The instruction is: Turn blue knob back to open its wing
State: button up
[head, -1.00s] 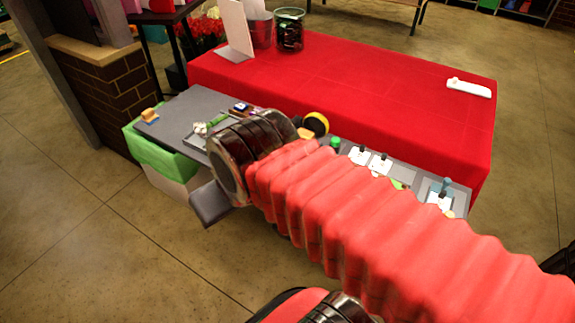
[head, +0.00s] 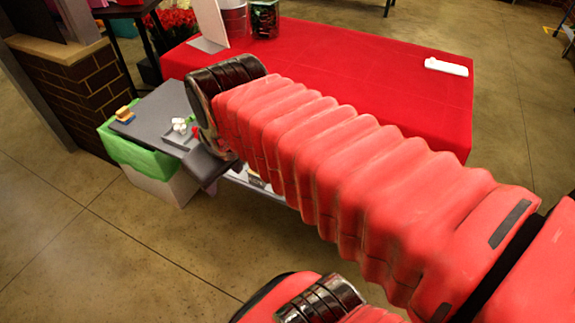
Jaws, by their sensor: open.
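The blue knob and its wing do not show; my red ribbed arm covers most of the grey bench (head: 152,112) where small fixtures stood in the earlier view. My gripper cannot be made out; the arm's far end, a black ringed joint with a dark grey block below it, lies over the bench's left part.
A tray with white pieces (head: 180,125) and an orange and blue item (head: 124,115) sit on the bench's left end. A green-draped box (head: 135,150) stands below. Behind is a red-covered table (head: 330,60) with a white bar (head: 446,67), metal bucket (head: 233,22) and dark jar (head: 264,20).

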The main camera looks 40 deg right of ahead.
jog(key=w+d+f+n+g, duration=0.1)
jog(key=d+n+g, duration=0.3)
jog(key=d, duration=1.5)
jog(key=shift+w+n, duration=0.5)
jog(key=shift+w, duration=0.05)
jog(key=shift+f, duration=0.15)
jog(key=f, duration=1.3)
jog(key=shift+w+d+f, duration=0.1)
jog(key=shift+d+f, duration=0.1)
jog(key=shift+f, duration=0.1)
jog(key=c, duration=1)
